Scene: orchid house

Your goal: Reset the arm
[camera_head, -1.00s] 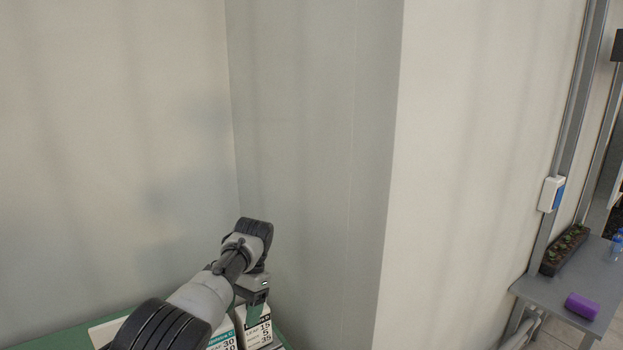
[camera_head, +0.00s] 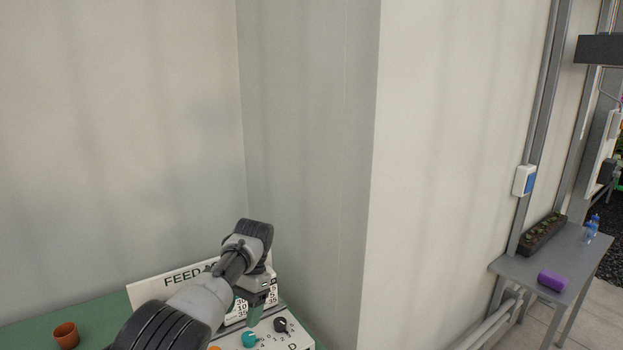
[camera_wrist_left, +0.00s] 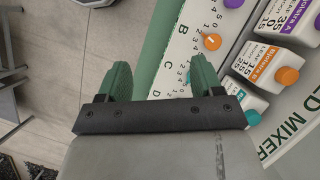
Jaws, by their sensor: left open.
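My left arm reaches in from the bottom of the head view, and its gripper (camera_head: 254,308) hangs over the feed mixer panel (camera_head: 303,341). In the left wrist view the gripper (camera_wrist_left: 160,82) has its two green fingers wide apart, with nothing between them. The panel also shows there (camera_wrist_left: 186,62), with an orange knob (camera_wrist_left: 212,41) beyond the fingers. A teal knob (camera_head: 249,339) and a black knob (camera_head: 280,325) show in the head view. My right gripper is in neither view.
Cartons (camera_wrist_left: 266,65) with coloured caps stand along the panel. A terracotta pot (camera_head: 66,335) stands on the green bench (camera_head: 40,334) at left. A wall corner (camera_head: 365,200) rises beside the bench.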

